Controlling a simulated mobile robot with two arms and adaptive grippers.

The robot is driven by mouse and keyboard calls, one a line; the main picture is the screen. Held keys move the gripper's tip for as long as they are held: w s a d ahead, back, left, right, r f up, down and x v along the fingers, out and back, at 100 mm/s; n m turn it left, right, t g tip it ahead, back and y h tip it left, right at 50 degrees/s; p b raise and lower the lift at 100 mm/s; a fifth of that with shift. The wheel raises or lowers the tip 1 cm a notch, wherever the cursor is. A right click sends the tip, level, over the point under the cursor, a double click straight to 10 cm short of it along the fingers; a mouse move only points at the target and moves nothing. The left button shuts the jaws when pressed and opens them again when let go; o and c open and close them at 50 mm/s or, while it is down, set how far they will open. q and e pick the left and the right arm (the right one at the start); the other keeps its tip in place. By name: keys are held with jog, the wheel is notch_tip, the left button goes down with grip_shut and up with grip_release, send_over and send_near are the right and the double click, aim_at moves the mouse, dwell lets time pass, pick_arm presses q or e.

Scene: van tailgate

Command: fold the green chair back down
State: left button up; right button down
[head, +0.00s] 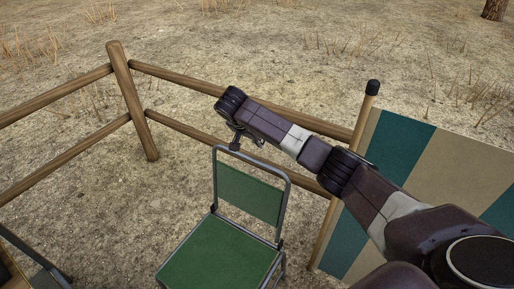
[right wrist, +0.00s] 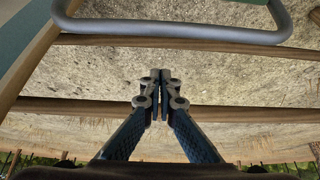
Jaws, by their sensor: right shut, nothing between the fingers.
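The green chair stands with its seat (head: 220,254) flat and its back (head: 249,194) upright in a grey tube frame. My right arm reaches in from the right, and my right gripper (head: 236,143) is at the top of the back, near the left part of the top tube. In the right wrist view the gripper (right wrist: 160,76) has its fingers together and empty, and the grey top tube (right wrist: 175,31) curves across the upper edge, apart from the fingertips in that picture. Whether any finger touches the tube cannot be told. My left gripper is not in view.
A wooden rail fence (head: 130,100) runs behind the chair. A striped teal and beige windbreak (head: 425,165) with a wooden pole stands to the right. A dark-edged object (head: 35,262) shows at the lower left. Bare ground lies left of the chair.

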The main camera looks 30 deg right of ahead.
jog(key=f+b, duration=0.1)
jog(key=s+a+f+b, duration=0.1)
jog(key=a+f+b, duration=0.1)
jog(key=shift+s+a, duration=0.2)
jog(key=shift+s, duration=0.05)
dwell(0.5)
